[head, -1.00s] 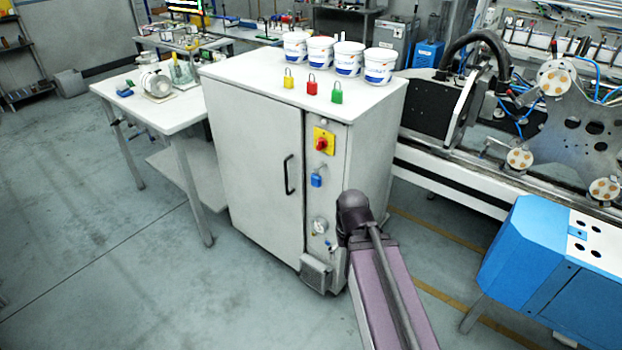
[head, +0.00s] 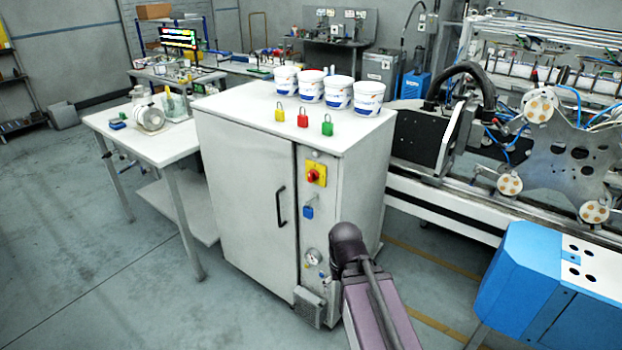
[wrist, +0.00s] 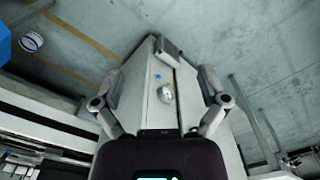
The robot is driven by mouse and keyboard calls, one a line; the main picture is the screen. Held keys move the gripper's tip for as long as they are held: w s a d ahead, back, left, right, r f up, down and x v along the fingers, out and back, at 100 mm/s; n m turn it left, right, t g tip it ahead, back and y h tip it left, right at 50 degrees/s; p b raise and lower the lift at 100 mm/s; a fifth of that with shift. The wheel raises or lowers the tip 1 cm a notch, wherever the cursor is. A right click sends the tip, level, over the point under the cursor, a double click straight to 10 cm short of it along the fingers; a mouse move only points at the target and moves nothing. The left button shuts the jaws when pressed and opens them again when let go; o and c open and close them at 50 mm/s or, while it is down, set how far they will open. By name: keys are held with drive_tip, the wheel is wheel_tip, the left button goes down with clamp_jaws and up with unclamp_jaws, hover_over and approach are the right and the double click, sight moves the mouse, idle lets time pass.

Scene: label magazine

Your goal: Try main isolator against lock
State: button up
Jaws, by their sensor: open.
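The main isolator (head: 316,174), a red rotary knob on a yellow plate, is on the upper front of the grey cabinet (head: 245,190). A blue padlock (head: 308,211) hangs just below it; I cannot tell whether its shackle passes through the isolator. In the wrist view my gripper (wrist: 160,82) is open and empty, its two fingers spread in front of the cabinet's lower front panel. A round gauge (wrist: 166,94) and a small blue part (wrist: 157,76) show between the fingers. In the head view my arm hides the gripper. The isolator is not clearly visible in the wrist view.
Yellow (head: 279,115), red (head: 303,120) and green (head: 327,128) padlocks stand on the cabinet top before several white tubs (head: 338,93). A black door handle (head: 281,206) sticks out left of the isolator. A blue machine (head: 545,280) stands right; floor is clear at left.

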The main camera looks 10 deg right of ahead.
drive_tip(key=shift+w, duration=0.1)
drive_tip(key=n+t+h+b, duration=0.9)
drive_tip(key=n+t+h, duration=0.4)
drive_tip(key=n, duration=1.4)
approach(309, 178)
drive_tip(key=v, duration=0.3)
drive_tip(key=shift+r, duration=0.35)
drive_tip(key=shift+w+d, duration=0.1)
drive_tip(key=shift+d, duration=0.1)
drive_tip(key=x, duration=1.3)
drive_tip(key=shift+w+d+f, duration=0.15)
drive_tip(key=shift+f, duration=0.1)
